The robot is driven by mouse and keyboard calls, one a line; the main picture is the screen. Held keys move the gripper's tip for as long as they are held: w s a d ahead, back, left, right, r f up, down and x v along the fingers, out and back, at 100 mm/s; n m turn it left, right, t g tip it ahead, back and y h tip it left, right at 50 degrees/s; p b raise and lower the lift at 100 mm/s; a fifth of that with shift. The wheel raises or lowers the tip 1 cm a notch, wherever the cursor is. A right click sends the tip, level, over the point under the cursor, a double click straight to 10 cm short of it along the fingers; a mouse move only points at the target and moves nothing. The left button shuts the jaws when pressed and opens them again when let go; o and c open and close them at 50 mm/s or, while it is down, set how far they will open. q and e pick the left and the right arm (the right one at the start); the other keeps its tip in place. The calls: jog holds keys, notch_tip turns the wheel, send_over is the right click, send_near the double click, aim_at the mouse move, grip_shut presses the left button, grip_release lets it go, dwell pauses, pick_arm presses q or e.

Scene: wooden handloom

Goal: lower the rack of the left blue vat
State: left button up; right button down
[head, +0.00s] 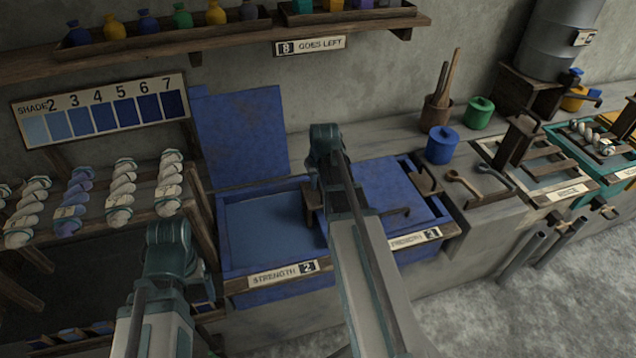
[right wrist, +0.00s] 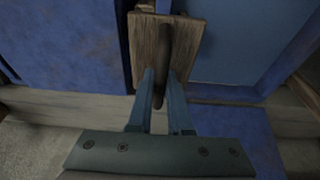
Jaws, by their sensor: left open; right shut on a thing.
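The left blue vat (head: 222,245), labelled STRENGTH 2, stands open with its lid (head: 240,135) raised against the wall and flat blue liquid (head: 265,225) inside. A wooden piece with a dark handle, apparently its rack handle (head: 310,207), stands at the vat's right edge, partly behind my right arm. No rack is visible in the liquid. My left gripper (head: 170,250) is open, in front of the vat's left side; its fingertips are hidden.
A second blue vat (head: 390,180), lid down, adjoins on the right, with a wooden handle (head: 425,180). A blue pot (head: 441,145) and green pot (head: 479,112) stand behind. A bottle shelf (head: 230,35) hangs above.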

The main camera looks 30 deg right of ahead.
aim_at(319, 194)
jog(key=shift+f+b, duration=3.2)
jog(key=shift+f, duration=0.35)
pick_arm(q)
notch_tip(319, 194, down, 7)
pick_arm(e)
jog(key=shift+s, duration=0.1)
grip_release()
jog(key=shift+r, duration=0.1)
notch_tip(319, 194, up, 7)
jog(key=p, duration=0.7)
pick_arm(q)
notch_tip(319, 194, up, 7)
jog(key=shift+f, duration=0.1)
